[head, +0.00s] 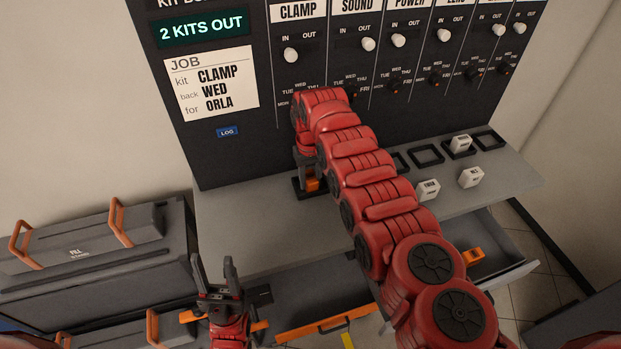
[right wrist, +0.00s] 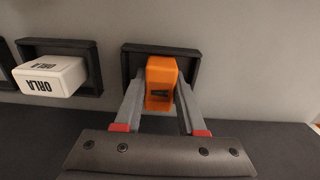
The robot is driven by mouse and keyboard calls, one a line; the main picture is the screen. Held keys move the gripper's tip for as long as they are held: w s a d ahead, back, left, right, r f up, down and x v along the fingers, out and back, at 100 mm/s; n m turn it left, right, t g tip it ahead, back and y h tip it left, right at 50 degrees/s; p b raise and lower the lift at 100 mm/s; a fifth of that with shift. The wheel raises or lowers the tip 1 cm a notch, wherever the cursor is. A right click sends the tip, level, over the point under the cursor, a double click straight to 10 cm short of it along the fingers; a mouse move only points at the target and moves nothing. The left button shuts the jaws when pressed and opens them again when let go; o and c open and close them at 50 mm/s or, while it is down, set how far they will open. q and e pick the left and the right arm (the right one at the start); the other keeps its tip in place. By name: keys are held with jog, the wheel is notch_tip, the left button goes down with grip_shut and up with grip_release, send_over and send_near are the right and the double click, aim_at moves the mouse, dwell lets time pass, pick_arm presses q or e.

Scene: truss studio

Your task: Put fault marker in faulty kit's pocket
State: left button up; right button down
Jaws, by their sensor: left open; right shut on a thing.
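My right gripper (head: 308,181) is shut on the orange fault marker (right wrist: 161,84), at the shelf below the CLAMP column. In the right wrist view the marker is between the fingers, in front of a black square pocket (right wrist: 187,62). It overlaps the frame; I cannot tell whether it touches the bottom. In the head view the marker (head: 313,185) shows low between the fingers, and the pocket rim (head: 299,193) shows around it. My left gripper (head: 228,266) is open and empty, upright in front of the shelf.
A white ORLA block (right wrist: 50,76) sits in the neighbouring pocket. White blocks (head: 428,189) (head: 470,177) lie on the shelf (head: 245,225); another (head: 461,143) is in a pocket. An open drawer (head: 512,268) holds an orange piece (head: 474,255). Grey cases (head: 90,265) with orange handles stand left.

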aim_at(311, 176)
jog(key=c, duration=0.8)
grip_release()
jog(key=shift+o, duration=0.2)
jog(key=shift+w, duration=0.15)
jog(key=shift+r+p, duration=0.35)
jog(key=shift+p, duration=0.15)
jog(key=shift+r, duration=0.25)
notch_tip(311, 176, up, 6)
jog(key=b, duration=0.2)
jog(key=shift+r+b, duration=0.1)
jog(key=shift+b, duration=0.3)
jog(key=shift+r, duration=0.2)
